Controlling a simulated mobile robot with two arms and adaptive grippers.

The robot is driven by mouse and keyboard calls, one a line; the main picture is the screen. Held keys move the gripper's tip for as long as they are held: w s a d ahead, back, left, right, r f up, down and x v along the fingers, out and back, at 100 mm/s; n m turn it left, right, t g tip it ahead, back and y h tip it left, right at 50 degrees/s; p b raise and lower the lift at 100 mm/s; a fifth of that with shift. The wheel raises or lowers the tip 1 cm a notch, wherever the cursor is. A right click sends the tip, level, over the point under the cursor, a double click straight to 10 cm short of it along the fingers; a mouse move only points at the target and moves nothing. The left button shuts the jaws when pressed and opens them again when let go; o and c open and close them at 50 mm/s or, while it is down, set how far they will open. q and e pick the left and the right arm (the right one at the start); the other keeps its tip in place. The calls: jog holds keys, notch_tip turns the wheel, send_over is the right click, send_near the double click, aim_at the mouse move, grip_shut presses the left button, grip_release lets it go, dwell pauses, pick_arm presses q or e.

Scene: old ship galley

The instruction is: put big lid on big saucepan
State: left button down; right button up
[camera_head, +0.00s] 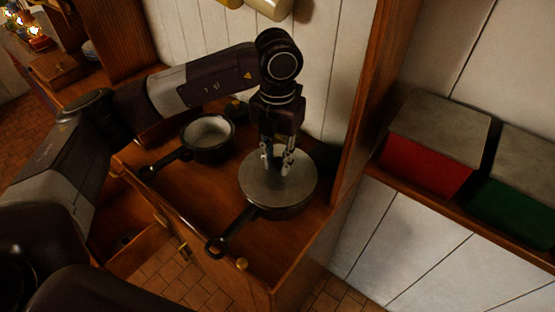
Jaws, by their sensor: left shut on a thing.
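The big saucepan (278,212) stands on the wooden counter, its dark handle pointing toward the lower left. The big lid (259,190), a round grey disc, lies over the saucepan's top and covers its opening. From this view I cannot tell whether it is fully seated on the rim. My left gripper (277,167) points down over the lid's middle and is shut on it there; the grip point is mostly hidden by the fingers. My right gripper is not in view.
A smaller open saucepan (208,137) stands on the counter (190,199) to the left, with a small dark object (236,108) behind it. A wooden side panel rises close to the right. Red (425,150) and green (514,211) boxes sit on a shelf at the far right.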

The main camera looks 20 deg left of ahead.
pick_arm(q)
jog(key=shift+f, duration=0.1)
dwell(0.3)
jog(key=c, duration=1.6)
grip_release()
jog(key=shift+r+p, duration=1.6)
jog(key=shift+r, duration=1.9)
